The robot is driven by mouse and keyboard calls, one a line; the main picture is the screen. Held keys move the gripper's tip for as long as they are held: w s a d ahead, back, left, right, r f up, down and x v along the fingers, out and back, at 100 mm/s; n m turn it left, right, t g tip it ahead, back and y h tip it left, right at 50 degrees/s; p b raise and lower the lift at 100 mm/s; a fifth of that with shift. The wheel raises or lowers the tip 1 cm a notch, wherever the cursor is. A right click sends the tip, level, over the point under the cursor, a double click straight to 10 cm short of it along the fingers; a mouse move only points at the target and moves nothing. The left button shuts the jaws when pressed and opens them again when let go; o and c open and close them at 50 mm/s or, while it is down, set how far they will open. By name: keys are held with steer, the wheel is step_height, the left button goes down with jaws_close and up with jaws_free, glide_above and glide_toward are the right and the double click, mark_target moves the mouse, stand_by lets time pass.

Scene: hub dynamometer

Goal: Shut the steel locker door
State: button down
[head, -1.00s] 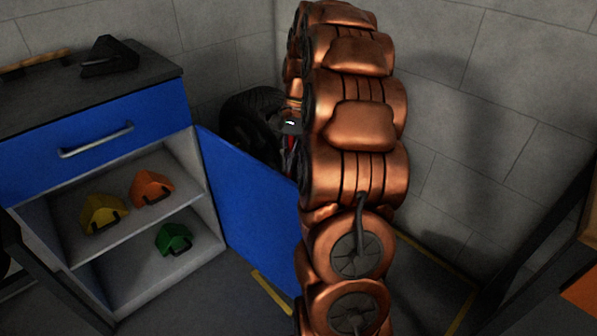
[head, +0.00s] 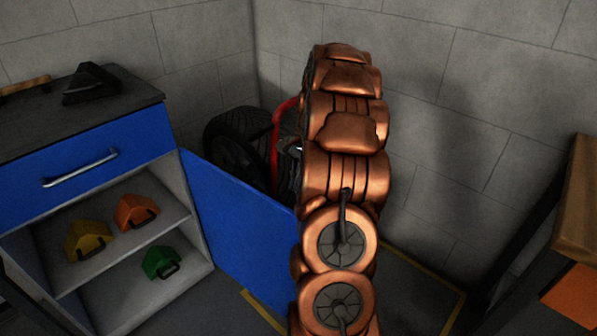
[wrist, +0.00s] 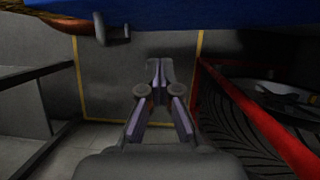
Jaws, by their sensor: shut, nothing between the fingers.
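The blue steel locker door (head: 235,225) stands open in the head view, hinged at the right side of the cabinet (head: 202,205). My copper arm hides its free edge. In the wrist view a blue panel (wrist: 220,14), which looks like this door, spans the top edge, with a dark handle-like block (wrist: 112,30) under it. My gripper (wrist: 157,72) is shut and empty, apart from the panel, with floor visible below it. In the head view my gripper is hidden behind the arm.
The cabinet shelves hold a yellow case (head: 88,242), an orange case (head: 136,212) and a green case (head: 161,263). A tyre (head: 232,142) and a red frame (head: 275,145) stand behind the door; the red frame (wrist: 250,110) is close right of my gripper. A wooden bench (head: 577,205) stands at right.

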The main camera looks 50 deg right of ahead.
steer(key=a+f, duration=0.3)
steer(key=a, duration=0.2)
steer(key=shift+s+a+f+b, duration=0.2)
steer(key=shift+f+b, duration=0.05)
steer(key=shift+b, duration=0.15)
steer(key=shift+a, duration=0.1)
